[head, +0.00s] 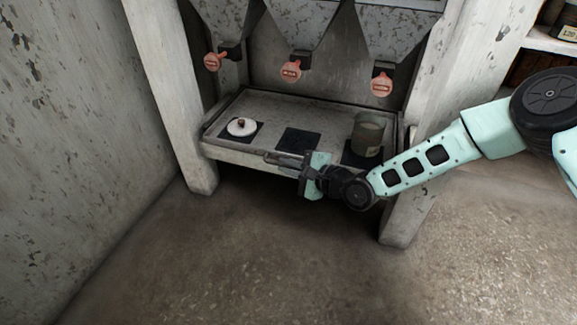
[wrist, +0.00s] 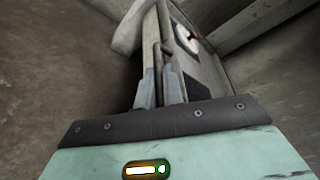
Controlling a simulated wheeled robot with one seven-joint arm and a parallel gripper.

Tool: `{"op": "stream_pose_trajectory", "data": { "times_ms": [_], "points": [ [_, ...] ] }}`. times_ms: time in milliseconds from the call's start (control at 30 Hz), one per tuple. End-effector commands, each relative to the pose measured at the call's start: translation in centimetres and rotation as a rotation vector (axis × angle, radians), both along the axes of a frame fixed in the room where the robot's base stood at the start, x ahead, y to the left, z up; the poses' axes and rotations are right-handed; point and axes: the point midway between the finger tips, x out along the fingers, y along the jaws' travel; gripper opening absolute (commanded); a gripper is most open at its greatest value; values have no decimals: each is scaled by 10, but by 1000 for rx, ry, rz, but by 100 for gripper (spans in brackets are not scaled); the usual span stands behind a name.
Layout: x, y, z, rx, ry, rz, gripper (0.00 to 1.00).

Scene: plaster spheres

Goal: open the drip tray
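The drip tray (head: 225,150) is a worn pale tray under the hoppers, in a frame between two posts. Its front wall and rim also show in the wrist view (wrist: 150,32). A thin handle bar (wrist: 158,30) runs along the front wall in the wrist view. My gripper (head: 270,157) is at the tray's front, right of its middle, with its fingers pointing left along the front. In the wrist view my gripper (wrist: 159,74) shows two fingers a small gap apart, near the handle bar's close end. I cannot tell whether they touch it.
A white lidded dish (head: 241,127) and a grey-green jar (head: 368,136) stand on dark pads in the tray; the middle pad (head: 298,140) is bare. Three red-tagged hopper outlets hang above. Posts (head: 181,90) flank the tray. The floor in front (head: 230,260) is clear.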

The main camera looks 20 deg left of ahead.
Motion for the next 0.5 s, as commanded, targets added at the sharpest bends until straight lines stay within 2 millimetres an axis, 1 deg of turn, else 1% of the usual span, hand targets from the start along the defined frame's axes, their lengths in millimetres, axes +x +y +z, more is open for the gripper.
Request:
{"op": "stream_pose_trajectory", "data": {
  "times_ms": [167,267,367,467,500],
  "points": [
    [-2,0,1,0,0,0,0],
    [-9,0,2,-1,3,1,0],
    [-22,0,3,0,6,1,0],
    [-41,1,4,0,7,2,0],
    [-50,1,5,-1,8,2,0]
  ]
}}
